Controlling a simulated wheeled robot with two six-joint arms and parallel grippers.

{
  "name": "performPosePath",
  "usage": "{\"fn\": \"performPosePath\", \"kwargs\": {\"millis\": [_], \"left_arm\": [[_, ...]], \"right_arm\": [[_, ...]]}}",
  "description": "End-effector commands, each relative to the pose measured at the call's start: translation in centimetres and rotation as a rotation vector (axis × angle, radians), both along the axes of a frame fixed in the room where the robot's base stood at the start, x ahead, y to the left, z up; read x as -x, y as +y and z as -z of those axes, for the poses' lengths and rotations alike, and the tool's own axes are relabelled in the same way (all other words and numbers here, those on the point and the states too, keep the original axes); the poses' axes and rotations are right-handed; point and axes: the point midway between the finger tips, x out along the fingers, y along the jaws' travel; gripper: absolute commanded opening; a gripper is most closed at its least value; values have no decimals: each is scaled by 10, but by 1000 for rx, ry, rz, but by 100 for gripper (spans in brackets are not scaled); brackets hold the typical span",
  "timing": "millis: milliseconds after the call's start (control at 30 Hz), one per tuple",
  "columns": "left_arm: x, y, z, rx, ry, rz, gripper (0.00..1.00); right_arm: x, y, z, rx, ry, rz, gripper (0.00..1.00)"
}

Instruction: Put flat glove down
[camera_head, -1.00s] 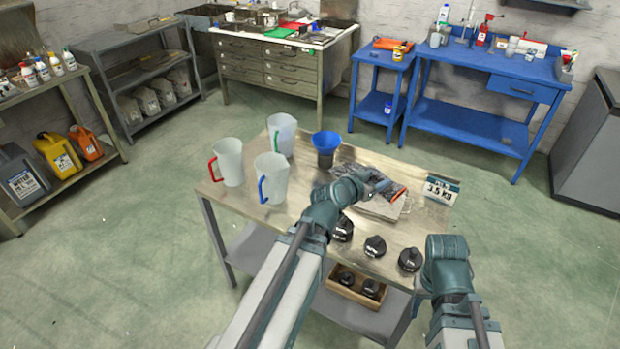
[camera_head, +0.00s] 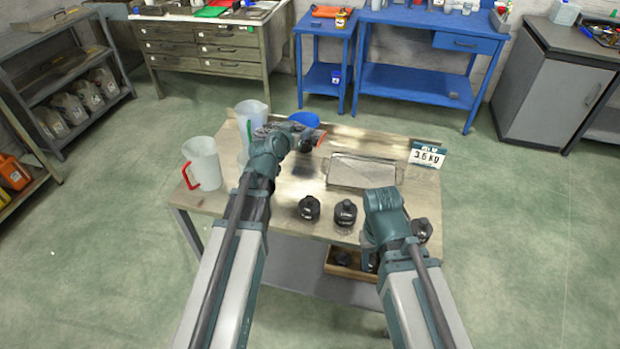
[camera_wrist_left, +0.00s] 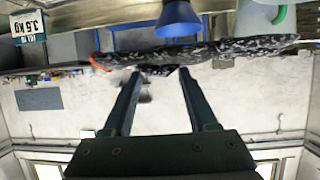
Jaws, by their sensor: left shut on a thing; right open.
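The glove is dark and speckled grey with an orange-red cuff edge (camera_head: 322,138). In the left wrist view the glove (camera_wrist_left: 225,50) stretches flat across the fingertips. My left gripper (camera_head: 300,138) is shut on it, above the back of the workbench by the blue funnel (camera_head: 303,118); its fingers also show in the left wrist view (camera_wrist_left: 157,75). Most of the glove is hidden behind the gripper in the head view. A shallow metal tray (camera_head: 360,170) lies empty on the bench, right of the left gripper. My right gripper (camera_head: 370,247) is open and empty at the bench's front edge, mostly hidden.
A clear jug with a red handle (camera_head: 203,163) and another jug (camera_head: 250,115) stand on the left. Bare bench (camera_head: 300,180) lies left of the tray.

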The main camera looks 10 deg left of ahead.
Motion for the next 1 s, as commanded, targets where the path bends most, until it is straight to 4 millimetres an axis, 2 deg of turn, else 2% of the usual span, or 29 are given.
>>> {"fn": "performPosePath", "kwargs": {"millis": [33, 133, 333, 467, 1000], "left_arm": [[-16, 8, 6, -2, -1, -20, 5], [-26, 16, 7, 1, -6, -47, 5], [-26, 19, 9, 1, -7, -56, 5], [-26, 18, 19, 0, -7, -55, 5], [-26, 18, 110, 0, -6, -54, 5]], "right_arm": [[0, 0, 6, 0, 0, 0, 50], [0, 0, 9, 0, 0, 0, 50], [0, 0, 10, 0, 0, 0, 50], [0, 0, 20, 0, 0, 0, 50], [0, 0, 112, 0, 0, -1, 50]]}}
